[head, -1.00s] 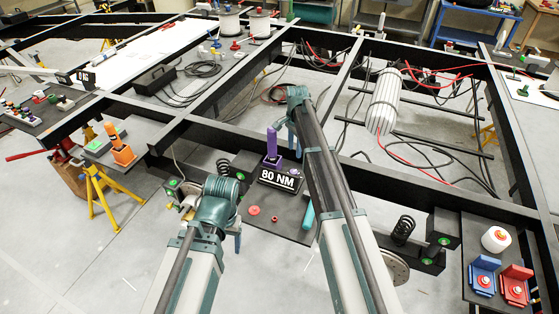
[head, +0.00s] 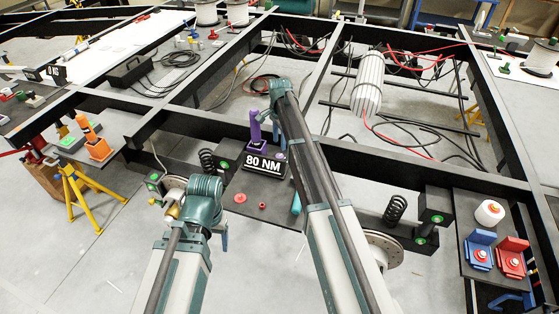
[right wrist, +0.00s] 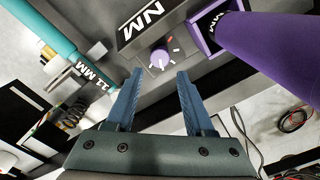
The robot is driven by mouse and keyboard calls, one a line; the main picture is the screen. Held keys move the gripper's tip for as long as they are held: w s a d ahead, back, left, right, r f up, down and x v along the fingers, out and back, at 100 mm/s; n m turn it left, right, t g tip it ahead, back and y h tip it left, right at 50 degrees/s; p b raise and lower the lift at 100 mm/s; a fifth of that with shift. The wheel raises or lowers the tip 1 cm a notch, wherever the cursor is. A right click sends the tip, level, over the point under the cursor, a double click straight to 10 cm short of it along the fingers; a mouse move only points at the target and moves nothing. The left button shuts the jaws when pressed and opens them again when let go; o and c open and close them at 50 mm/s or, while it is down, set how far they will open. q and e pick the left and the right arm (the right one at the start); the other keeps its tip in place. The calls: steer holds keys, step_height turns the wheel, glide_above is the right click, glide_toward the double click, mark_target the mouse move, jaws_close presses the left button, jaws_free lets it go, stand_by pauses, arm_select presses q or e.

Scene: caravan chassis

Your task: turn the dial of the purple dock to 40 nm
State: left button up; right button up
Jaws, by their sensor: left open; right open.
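The purple dock (right wrist: 208,22) holds an upright purple tool (head: 255,128); both also show in the other view. Its black sign (head: 263,163) reads 80 NM in the head view. The small purple dial (right wrist: 160,57) sits on the dark housing below the sign, with tick marks around it, one of them reddish. My right gripper (right wrist: 160,78) is open, its two blue fingers pointing at the dial, which shows beyond and between the tips; I see no contact. In the head view its arm hides part of the bench. My left gripper (head: 223,232) is open, left of the dock's bench, mostly hidden by its own arm.
A teal tool marked 11 MM (right wrist: 85,68) lies left of the dial in the wrist view. Red round parts (head: 240,198) lie on the bench in front of the dock. Black chassis rails surround it. Blue (head: 480,252) and red (head: 512,258) docks stand far right.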

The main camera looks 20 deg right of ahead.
mark_target(280, 156)
step_height(280, 156, down, 7)
steer(key=b, duration=0.6)
steer(key=shift+f, duration=0.1)
jaws_close()
